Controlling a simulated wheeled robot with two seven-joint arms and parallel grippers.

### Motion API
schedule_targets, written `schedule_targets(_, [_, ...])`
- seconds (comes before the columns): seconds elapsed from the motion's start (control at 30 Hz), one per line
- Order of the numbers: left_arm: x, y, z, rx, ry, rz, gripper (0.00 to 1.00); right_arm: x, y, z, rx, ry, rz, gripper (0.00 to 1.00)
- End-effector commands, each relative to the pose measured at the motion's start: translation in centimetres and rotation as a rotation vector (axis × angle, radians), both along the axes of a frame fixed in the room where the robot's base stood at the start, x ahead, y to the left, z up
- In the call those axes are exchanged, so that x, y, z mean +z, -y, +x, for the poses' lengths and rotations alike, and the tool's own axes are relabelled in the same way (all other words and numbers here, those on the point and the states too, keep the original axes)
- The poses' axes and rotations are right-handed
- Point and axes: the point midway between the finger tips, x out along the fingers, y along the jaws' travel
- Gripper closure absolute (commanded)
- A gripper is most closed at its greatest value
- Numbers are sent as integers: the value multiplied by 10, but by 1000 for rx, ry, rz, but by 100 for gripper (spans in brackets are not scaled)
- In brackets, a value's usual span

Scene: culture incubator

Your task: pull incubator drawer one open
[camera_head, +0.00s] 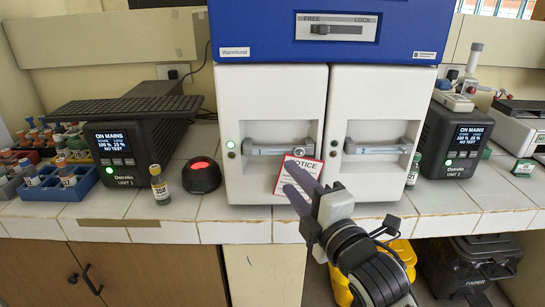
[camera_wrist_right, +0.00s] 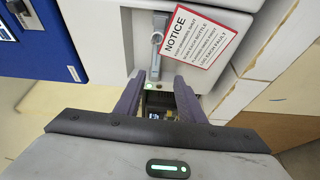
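The incubator has a blue top and two white drawer fronts side by side, both flush. The left drawer (camera_head: 270,95) has a grey bar handle (camera_head: 278,149) in a recess and a green light at its left. The right drawer (camera_head: 372,95) has a similar handle (camera_head: 377,146). No drawer number is readable. My right gripper (camera_head: 286,176) is open and empty, in front of the left drawer's lower right part, below its handle. In the right wrist view, the handle (camera_wrist_right: 158,38) lies beyond the open fingers (camera_wrist_right: 158,78), apart from them. My left gripper is out of view.
A NOTICE card (camera_head: 299,175) hangs on the left drawer beside its handle, partly behind my fingers. A black dome with a red light (camera_head: 202,175), a vial (camera_head: 160,186) and a power unit (camera_head: 128,155) stand left on the tiled bench. Another unit (camera_head: 455,140) stands right.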

Motion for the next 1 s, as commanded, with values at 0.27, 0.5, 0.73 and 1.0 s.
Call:
schedule_targets(0.27, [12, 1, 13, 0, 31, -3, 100, 10, -15, 32, 2, 26, -29, 64])
schedule_targets(0.5, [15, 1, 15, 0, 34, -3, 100, 10, -31, 72, 3, 25, -27, 64])
schedule_targets(0.73, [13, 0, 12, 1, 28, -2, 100, 9, -40, 92, 3, 25, -27, 64])
schedule_targets(1.0, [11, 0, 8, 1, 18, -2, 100, 8, -41, 96, 3, 25, -27, 64])
